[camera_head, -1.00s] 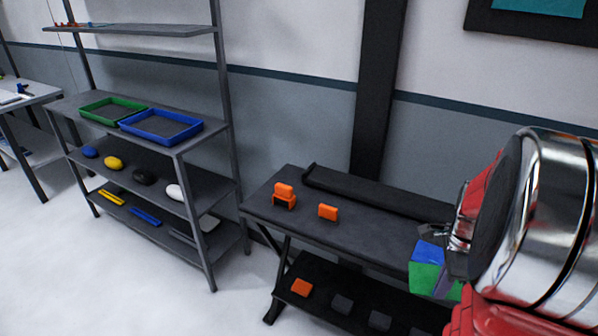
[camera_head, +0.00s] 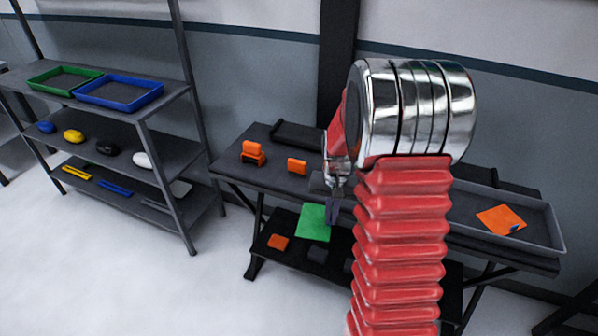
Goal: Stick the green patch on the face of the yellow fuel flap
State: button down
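A flat green patch (camera_head: 314,222) hangs just left of and below my gripper (camera_head: 333,205), in front of the dark bench's lower shelf. The patch's edge meets the dark fingertips, and my gripper looks shut on it. The fingers are small and partly hidden by my wrist. The blue piece seen with the patch earlier does not show on it now. No yellow fuel flap can be made out in this view.
A dark bench (camera_head: 232,170) carries orange blocks (camera_head: 297,166) and a grey tray (camera_head: 548,240) holding an orange sheet (camera_head: 500,219). More pieces lie on its lower shelf. At left, a rack holds green (camera_head: 65,80) and blue (camera_head: 120,93) trays above coloured items. Floor at front left is clear.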

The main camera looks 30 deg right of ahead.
jog(key=w+a+f+n, duration=0.2)
jog(key=a+f+n, duration=0.1)
jog(key=a, duration=0.7)
jog(key=w+a+f+n, duration=0.3)
jog(key=a+f, duration=0.3)
jog(key=a, duration=0.5)
jog(key=shift+a+n, duration=0.2)
jog(key=shift+n, duration=0.6)
